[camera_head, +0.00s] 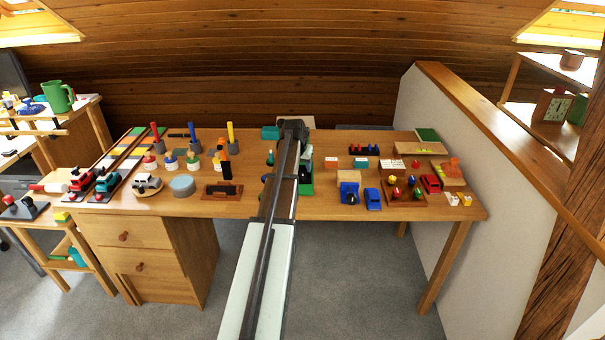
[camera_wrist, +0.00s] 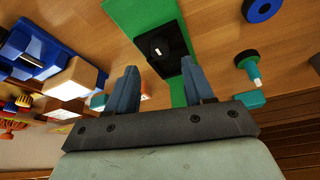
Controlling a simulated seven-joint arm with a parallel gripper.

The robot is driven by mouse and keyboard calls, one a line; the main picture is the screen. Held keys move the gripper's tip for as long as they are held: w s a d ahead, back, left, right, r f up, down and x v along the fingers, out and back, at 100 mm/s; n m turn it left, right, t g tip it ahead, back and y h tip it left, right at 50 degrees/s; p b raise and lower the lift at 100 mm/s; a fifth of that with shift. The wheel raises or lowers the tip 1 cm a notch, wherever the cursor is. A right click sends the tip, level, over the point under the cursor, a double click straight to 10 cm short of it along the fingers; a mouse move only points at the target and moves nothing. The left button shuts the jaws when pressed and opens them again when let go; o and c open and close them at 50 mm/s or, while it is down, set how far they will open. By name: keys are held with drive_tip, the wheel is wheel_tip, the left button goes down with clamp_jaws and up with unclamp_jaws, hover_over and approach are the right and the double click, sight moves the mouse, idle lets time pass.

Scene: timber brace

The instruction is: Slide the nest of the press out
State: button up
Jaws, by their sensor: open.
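The press shows in the wrist view as a green base (camera_wrist: 146,14) with a black block (camera_wrist: 163,46) on it that bears a small white mark. I cannot tell for sure whether this block is the nest. My gripper (camera_wrist: 160,68) is open, its two blue-grey fingers apart. In this view the fingertips lie to either side of the block's near edge; the right finger overlaps the green base. I see nothing between the fingers, and contact is not clear. In the head view my arm hides much of the press, and part of its green base (camera_head: 306,188) shows beside the arm.
A grey-blue round tin (camera_head: 182,185) stands left.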

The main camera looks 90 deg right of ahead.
sight(303, 174)
drive_tip(key=shift+x, duration=2.65)
drive_tip(key=shift+c, duration=0.5)
clamp_jaws()
